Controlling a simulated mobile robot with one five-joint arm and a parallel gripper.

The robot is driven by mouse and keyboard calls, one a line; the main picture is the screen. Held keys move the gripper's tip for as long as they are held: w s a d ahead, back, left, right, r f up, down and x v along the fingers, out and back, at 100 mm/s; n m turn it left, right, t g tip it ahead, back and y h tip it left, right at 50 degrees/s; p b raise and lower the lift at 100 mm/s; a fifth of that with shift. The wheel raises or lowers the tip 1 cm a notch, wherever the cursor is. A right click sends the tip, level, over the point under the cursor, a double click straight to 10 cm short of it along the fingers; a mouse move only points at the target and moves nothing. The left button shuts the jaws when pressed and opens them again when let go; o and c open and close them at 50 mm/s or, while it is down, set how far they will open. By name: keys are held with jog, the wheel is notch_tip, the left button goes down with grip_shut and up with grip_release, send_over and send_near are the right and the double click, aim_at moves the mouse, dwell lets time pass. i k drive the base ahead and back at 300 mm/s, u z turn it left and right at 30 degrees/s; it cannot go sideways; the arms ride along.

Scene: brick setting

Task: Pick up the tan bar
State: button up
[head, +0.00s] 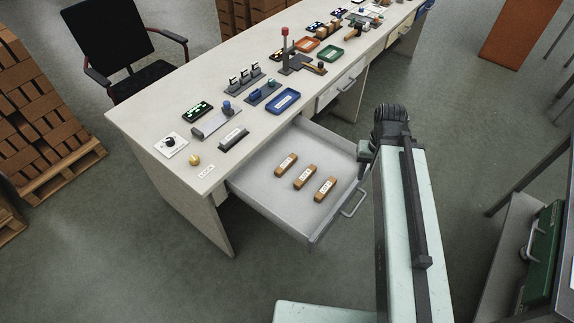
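Three tan bars lie apart, roughly side by side, on the floor of an open grey-white drawer (262,190). The left bar (286,163), the middle bar (305,178) and the right bar (325,189) each carry a small white label, too small to read. My gripper (364,160) is at the drawer's right side, by the rear part of its right wall, to the right of the bars and apart from them. My arm partly hides it, and whether its fingers are open or shut does not show.
The drawer's handle (354,203) sticks out at its front. The white workbench (150,118) holds trays, switches, a brass knob (194,160) and a blue tray (283,101). A black chair (115,45) stands behind it. Open floor (150,270) lies in front; a green case (541,255) is at right.

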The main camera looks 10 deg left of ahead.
aim_at(291, 160)
jog(key=z, duration=0.7)
jog(key=i, duration=1.1)
jog(key=u, duration=4.4)
